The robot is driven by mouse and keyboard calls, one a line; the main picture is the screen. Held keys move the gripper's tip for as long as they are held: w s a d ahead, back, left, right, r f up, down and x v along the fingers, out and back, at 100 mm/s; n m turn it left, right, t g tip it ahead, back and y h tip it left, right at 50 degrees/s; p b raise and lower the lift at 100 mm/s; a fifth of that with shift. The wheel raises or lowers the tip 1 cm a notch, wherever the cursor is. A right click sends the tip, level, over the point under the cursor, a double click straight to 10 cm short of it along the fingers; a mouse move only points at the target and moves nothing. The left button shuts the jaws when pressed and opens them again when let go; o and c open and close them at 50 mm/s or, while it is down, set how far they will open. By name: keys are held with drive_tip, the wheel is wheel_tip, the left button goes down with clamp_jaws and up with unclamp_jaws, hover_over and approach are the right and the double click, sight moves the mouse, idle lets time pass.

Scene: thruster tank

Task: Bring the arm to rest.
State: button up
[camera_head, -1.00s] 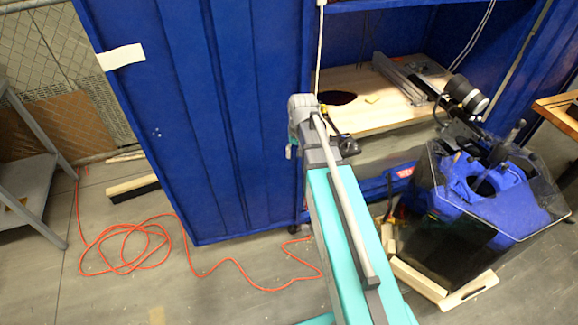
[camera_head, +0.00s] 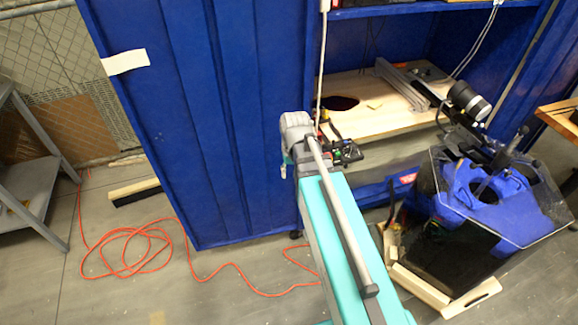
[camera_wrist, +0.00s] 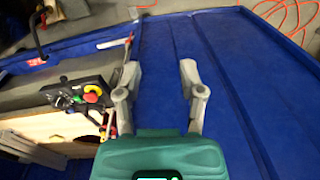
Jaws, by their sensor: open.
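My gripper shows in the wrist view (camera_wrist: 160,80) with its two grey fingers spread apart and nothing between them. Beyond the fingers is the blue cabinet door. In the head view my teal and grey arm reaches up the middle of the picture toward the cabinet. Its far end is in front of the right edge of the blue door (camera_head: 190,120), close to the wooden shelf (camera_head: 390,115). The gripper's fingertips cannot be made out in the head view.
A clear-walled tank (camera_head: 470,240) with blue parts inside stands at the right, with a black cylindrical device (camera_head: 468,100) above it. A control box with red, yellow and green knobs (camera_wrist: 80,93) is left of my fingers. An orange cable (camera_head: 130,245) lies on the floor at left.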

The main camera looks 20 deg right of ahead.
drive_tip(key=s+a+n, duration=0.1)
drive_tip(key=s+a, duration=0.2)
drive_tip(key=s, duration=0.2)
drive_tip(key=shift+s+a, duration=0.3)
drive_tip(key=shift+s, duration=0.05)
idle(1.0)
drive_tip(key=shift+o, duration=0.3)
